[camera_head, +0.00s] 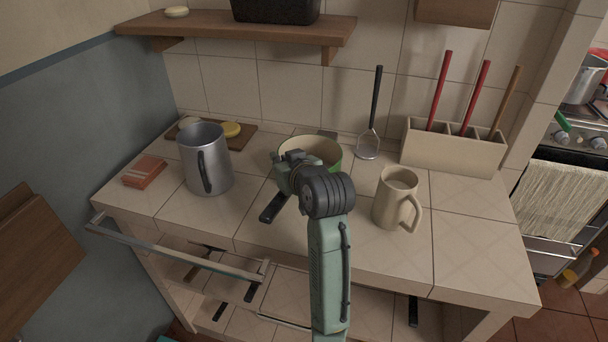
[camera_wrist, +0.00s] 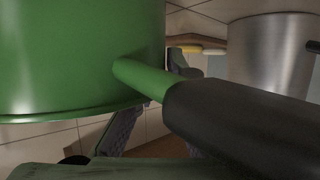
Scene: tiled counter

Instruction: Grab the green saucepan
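The green saucepan (camera_head: 333,161) stands on the tiled counter, partly hidden behind my gripper (camera_head: 284,180) in the head view. Its black handle (camera_head: 272,207) points toward the front left. In the wrist view the green side of the saucepan (camera_wrist: 75,60) fills the upper left, and the handle (camera_wrist: 235,120) crosses toward the lower right. Dark finger parts of my gripper (camera_wrist: 160,115) show behind the handle, with a gap between them. The fingers look apart; the handle and saucepan hide part of them, and I cannot tell whether they touch the handle.
A metal mug (camera_head: 205,160) stands left of the saucepan and a beige mug (camera_head: 396,200) to the right.

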